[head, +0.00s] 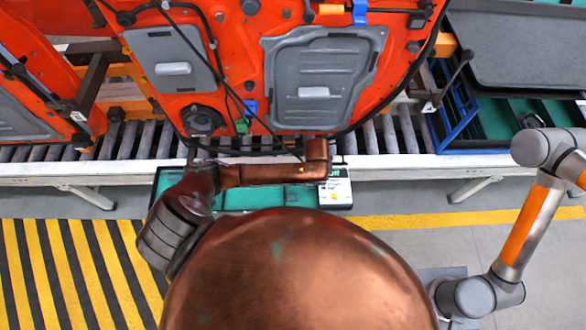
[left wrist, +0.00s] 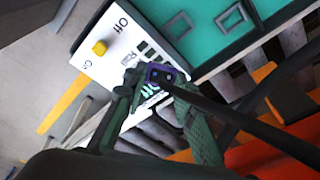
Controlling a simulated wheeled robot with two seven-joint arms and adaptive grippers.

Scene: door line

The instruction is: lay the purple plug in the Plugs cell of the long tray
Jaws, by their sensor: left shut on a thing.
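In the left wrist view my left gripper (left wrist: 158,86) has its green fingers closed on the purple plug (left wrist: 161,73), a small block with a dark face. A thick black cable (left wrist: 225,112) runs from the plug to the lower right. The plug appears in front of a white switch panel (left wrist: 105,65). The teal long tray (left wrist: 205,38) with dark rectangular outlines lies beyond, up and right; I cannot read a Plugs label. In the head view the tray (head: 243,197) lies partly hidden behind my copper left arm and body. The gripper and plug are hidden there.
Orange door panels (head: 236,45) with grey inserts and loose cables stand on the roller conveyor (head: 385,130). A blue crate (head: 455,112) is right of them. A grey-orange arm (head: 523,230) stands at the right. Yellow-black striped floor (head: 75,265) is at left.

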